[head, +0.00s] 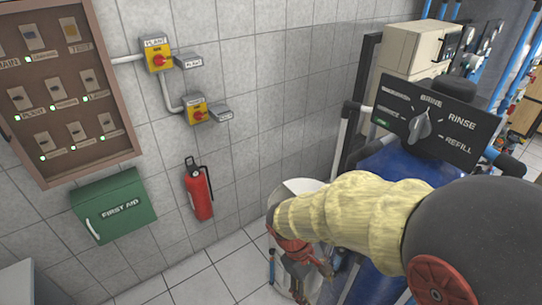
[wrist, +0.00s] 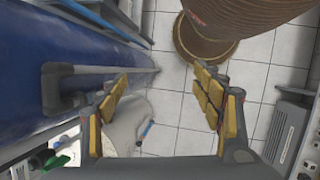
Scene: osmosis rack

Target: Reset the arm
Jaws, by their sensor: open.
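My arm reaches from the lower right of the head view, with my gripper (head: 303,268) pointing down in front of a white rounded container (head: 298,187). In the wrist view my gripper (wrist: 164,82) has its two yellow-padded fingers spread wide apart. Nothing is between the pads; tiled floor shows through the gap. A blue tank (wrist: 35,60) with a grey handle lies close to the left finger. In the head view the blue tank (head: 405,165) is partly hidden by my arm.
A selector panel (head: 424,118) marked BRINE, RINSE, REFILL stands above the tank. On the wall are a breaker box (head: 112,75), yellow-red switches (head: 158,55), a first aid box (head: 113,208) and a fire extinguisher (head: 198,190). Tiled floor (head: 200,282) is clear at lower left.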

